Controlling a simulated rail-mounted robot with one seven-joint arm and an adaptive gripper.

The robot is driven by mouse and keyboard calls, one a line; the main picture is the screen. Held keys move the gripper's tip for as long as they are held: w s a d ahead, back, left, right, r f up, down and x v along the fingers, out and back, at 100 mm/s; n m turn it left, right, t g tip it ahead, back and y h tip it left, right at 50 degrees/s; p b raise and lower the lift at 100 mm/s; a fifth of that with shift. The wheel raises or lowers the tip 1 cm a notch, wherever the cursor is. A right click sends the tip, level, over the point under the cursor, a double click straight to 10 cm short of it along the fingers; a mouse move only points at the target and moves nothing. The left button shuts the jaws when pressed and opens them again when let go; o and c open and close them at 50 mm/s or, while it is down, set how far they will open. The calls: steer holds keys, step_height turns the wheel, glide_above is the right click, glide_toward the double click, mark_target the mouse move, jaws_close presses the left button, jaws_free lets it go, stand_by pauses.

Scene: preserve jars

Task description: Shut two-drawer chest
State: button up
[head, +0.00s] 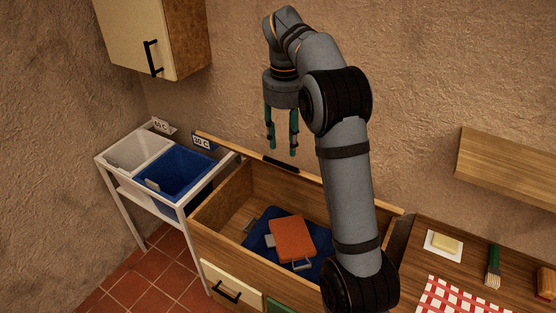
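The two-drawer chest (207,248) is a wooden box with its top open in the head view. Its lid (232,148) appears raised at the back, seen nearly edge-on, with a dark handle (280,162) on its upper edge. A cream drawer front (222,280) with a black handle and a green drawer front (275,306) are on the chest's front; my arm hides part of that side. My gripper (282,150) points down, open and empty, its green fingers apart. It appears just above the lid's handle; I cannot tell any contact.
An orange item (292,238) and blue cloth-like items (262,228) lie inside the chest. A white stand (118,177) with a white bin (140,150) and a blue bin (182,172) stands at left. A wooden counter (420,262) with small items is at right. A cabinet (150,40) hangs upper left.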

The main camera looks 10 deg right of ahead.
mark_target(285, 166)
steer(key=f, duration=0.8)
steer(key=shift+w, duration=0.25)
steer(key=shift+c, duration=0.8)
steer(key=c, duration=0.7)
jaws_close()
